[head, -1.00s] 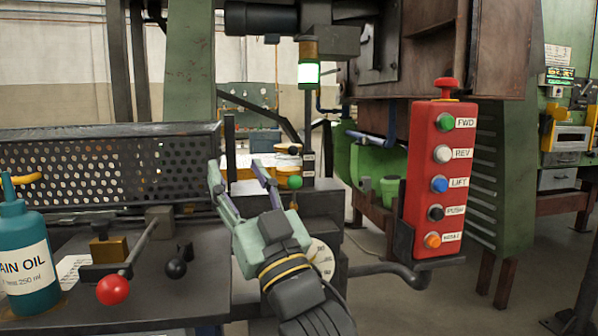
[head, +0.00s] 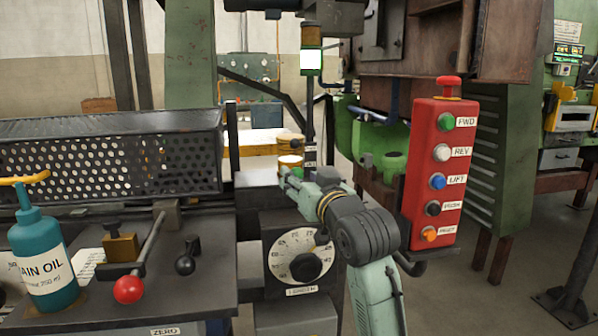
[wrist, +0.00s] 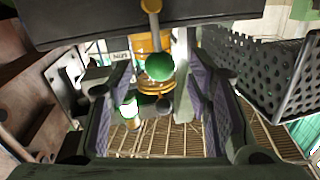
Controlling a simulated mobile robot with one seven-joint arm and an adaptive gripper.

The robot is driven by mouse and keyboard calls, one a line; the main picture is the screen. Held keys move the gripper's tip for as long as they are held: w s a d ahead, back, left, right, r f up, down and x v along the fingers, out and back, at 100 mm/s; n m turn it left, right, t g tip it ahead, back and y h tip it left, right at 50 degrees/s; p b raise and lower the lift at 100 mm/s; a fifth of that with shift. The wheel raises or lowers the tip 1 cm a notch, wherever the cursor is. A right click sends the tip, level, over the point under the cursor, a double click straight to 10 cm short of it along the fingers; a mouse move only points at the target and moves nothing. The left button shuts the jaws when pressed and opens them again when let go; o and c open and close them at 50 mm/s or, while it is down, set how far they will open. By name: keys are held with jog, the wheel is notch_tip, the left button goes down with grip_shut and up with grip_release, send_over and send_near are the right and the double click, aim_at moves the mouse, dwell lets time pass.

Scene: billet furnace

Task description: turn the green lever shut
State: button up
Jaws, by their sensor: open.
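The green lever shows in the wrist view as a round green knob (wrist: 158,66) on a brass-coloured stem, near the upper middle. In the head view only a bit of the green knob (head: 297,172) shows, just behind my gripper's end. My gripper (head: 287,180) reaches away from me toward the lever, its fingers largely hidden by its own body. In the wrist view my gripper (wrist: 158,84) is open, with one finger on each side of the knob's line. I cannot tell whether the knob lies between the fingertips or beyond them.
A red push-button pendant (head: 438,175) stands close right of my arm. A numbered dial (head: 302,258) sits below the gripper. A red-knobbed lever (head: 129,289), a black-knobbed lever (head: 185,264) and a teal oil bottle (head: 42,262) stand left. A perforated guard (head: 110,160) runs behind them.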

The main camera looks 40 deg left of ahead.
jog(key=shift+x, duration=1)
grip_shut()
